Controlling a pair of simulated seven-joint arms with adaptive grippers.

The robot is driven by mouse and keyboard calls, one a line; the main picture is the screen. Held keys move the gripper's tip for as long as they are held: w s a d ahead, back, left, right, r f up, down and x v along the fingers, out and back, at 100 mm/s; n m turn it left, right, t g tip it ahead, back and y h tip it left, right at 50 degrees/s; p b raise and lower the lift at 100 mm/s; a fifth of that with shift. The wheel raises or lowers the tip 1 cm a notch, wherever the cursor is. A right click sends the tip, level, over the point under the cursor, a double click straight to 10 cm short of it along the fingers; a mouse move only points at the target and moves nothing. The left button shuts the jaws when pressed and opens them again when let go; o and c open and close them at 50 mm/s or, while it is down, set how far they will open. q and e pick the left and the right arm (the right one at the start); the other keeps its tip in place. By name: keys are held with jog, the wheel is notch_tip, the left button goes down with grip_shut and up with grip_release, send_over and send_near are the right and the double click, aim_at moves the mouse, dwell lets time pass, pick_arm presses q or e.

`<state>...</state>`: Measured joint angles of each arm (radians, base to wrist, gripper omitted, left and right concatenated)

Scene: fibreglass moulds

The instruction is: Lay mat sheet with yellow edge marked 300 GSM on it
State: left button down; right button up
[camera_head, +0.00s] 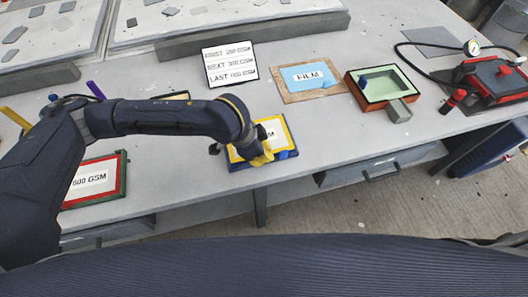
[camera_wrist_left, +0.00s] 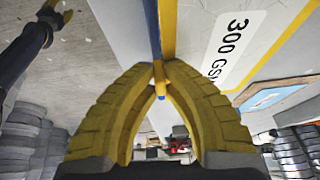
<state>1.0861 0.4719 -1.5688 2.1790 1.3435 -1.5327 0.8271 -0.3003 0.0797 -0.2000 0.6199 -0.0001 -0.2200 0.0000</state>
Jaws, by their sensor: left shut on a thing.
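The mat sheet with the yellow edge (camera_head: 287,130) lies on a blue-edged base (camera_head: 284,155) near the table's front edge. Its label, 300 GSM, is partly hidden by my arm in the head view and reads clearly in the wrist view (camera_wrist_left: 232,42). My left gripper (camera_head: 262,159) is at the sheet's front edge. In the left wrist view its yellow fingertips (camera_wrist_left: 158,68) meet on a yellow piece at that edge. An orange-rimmed mould (camera_head: 405,77) with a pale green hollow stands to the right.
A three-line order card (camera_head: 229,63) stands behind the sheet. A blue FILM sheet (camera_head: 309,76) lies between sheet and mould. A red-edged 600 GSM sheet (camera_head: 95,180) is at left. A grey block (camera_head: 398,110) is by the mould; a red device with gauge (camera_head: 490,78) stands right.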

pick_arm(q)
jog(key=shift+f, duration=0.75)
dwell(0.4)
dwell(0.4)
jog(key=c, duration=1.5)
grip_release()
jog(key=v, duration=1.2)
